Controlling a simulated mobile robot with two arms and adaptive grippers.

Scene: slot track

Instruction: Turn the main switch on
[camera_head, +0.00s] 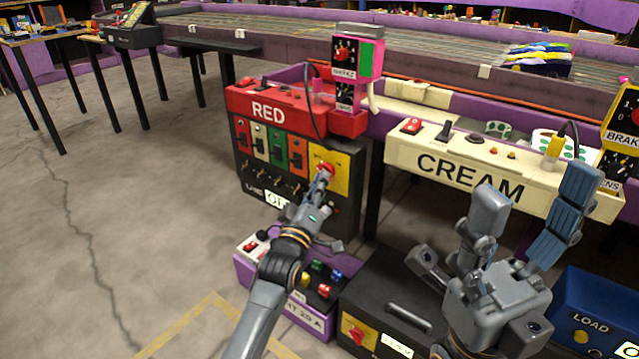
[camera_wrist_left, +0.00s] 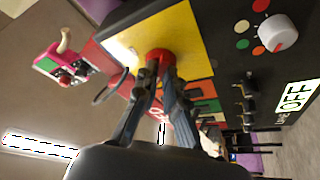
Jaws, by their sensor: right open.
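The main switch (camera_head: 326,168) is a red knob on a yellow plate (camera_head: 341,186), at the right of the black panel under the red RED box. It also shows in the left wrist view (camera_wrist_left: 160,58). My left gripper (camera_head: 321,178) reaches the knob from the front. In the left wrist view its two fingers (camera_wrist_left: 158,72) come close together at the knob, with red showing at the tips; they look shut on it. The fingers partly hide the knob, so its turn position is unclear. My right gripper (camera_head: 530,225) is open and empty, in front of the CREAM box.
A white OFF label (camera_wrist_left: 297,95) sits on the black panel near a grey dial (camera_wrist_left: 279,34). A cream CREAM box (camera_head: 480,165) stands to the right. A purple box (camera_head: 310,322) and a black case (camera_head: 385,285) lie below. The floor at the left is clear.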

